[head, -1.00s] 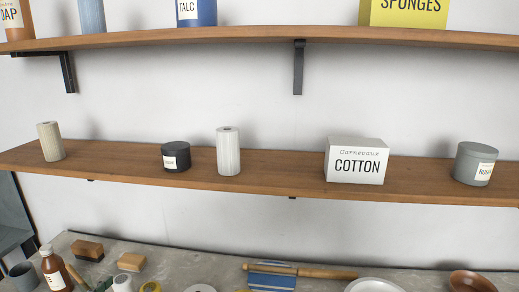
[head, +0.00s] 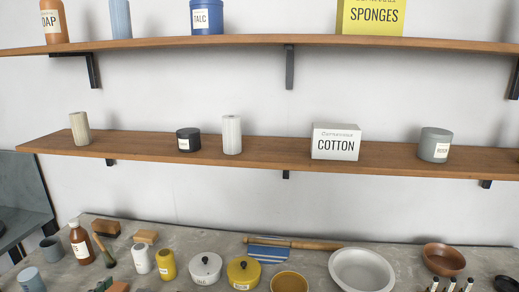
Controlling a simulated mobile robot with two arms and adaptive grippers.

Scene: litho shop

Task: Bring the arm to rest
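Neither of my grippers nor any part of my arms shows in the head view. Whether they are open or shut is out of sight. The view faces a white wall with two wooden shelves, an upper one (head: 200,46) and a lower one (head: 270,154), above a grey worktop (head: 205,238).
The lower shelf holds a white COTTON box (head: 336,142), a grey tin (head: 435,145), a dark jar (head: 188,140) and two ribbed cylinders. The worktop is crowded with a white bowl (head: 362,271), a brown bottle (head: 82,243), a yellow pot (head: 243,272) and a rolling pin (head: 310,245).

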